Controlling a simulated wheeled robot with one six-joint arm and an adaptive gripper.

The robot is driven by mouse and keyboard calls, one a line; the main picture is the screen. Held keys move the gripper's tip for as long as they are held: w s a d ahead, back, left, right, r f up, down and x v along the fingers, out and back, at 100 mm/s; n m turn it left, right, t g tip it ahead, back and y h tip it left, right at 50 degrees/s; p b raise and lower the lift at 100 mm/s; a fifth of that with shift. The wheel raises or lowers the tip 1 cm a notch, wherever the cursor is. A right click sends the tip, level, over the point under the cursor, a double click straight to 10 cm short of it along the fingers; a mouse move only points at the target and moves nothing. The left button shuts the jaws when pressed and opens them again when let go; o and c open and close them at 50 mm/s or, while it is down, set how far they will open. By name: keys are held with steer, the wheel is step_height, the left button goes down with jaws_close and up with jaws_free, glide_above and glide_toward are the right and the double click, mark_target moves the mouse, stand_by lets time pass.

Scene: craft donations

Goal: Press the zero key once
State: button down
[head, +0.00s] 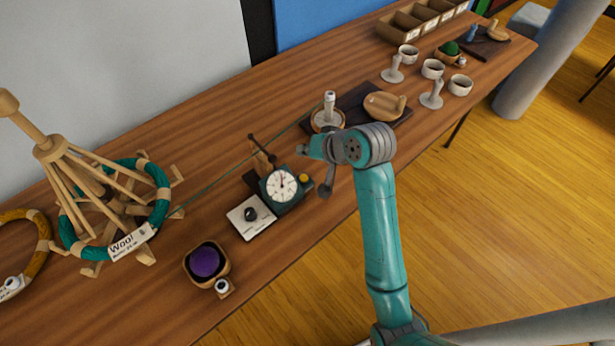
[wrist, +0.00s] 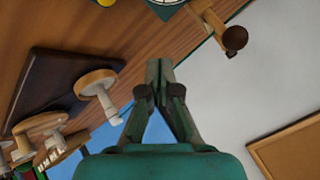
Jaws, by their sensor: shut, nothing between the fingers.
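The counter (head: 284,187) is a dark teal box with a round white dial, standing on the wooden table. A round yellow key (head: 304,178) sits on its right side; no zero mark is readable on it. In the wrist view the dial (wrist: 166,3) and the yellow key (wrist: 106,3) are cut by the top edge. My gripper (wrist: 160,66) is shut and empty, its fingertips pointing toward the counter end of the picture. In the head view my wrist is above and right of the counter, and the fingertips are hard to make out. The gripper appears apart from the key.
A thread runs from the teal wool ring (head: 160,195) past the counter. A wooden arm with a brown ball (wrist: 235,38) stands close by. A dark board (head: 350,103) holds wooden pieces behind my wrist.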

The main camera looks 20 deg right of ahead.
mark_target(306, 178)
steer(key=shift+r, duration=0.1)
stand_by(0.3)
steer(key=shift+f, duration=4.35)
steer(key=shift+f, duration=0.1)
steer(key=shift+f, duration=0.3)
steer(key=shift+f, duration=0.5)
steer(key=shift+r, duration=0.9)
steer(key=shift+r, duration=0.15)
steer(key=shift+r, duration=2.4)
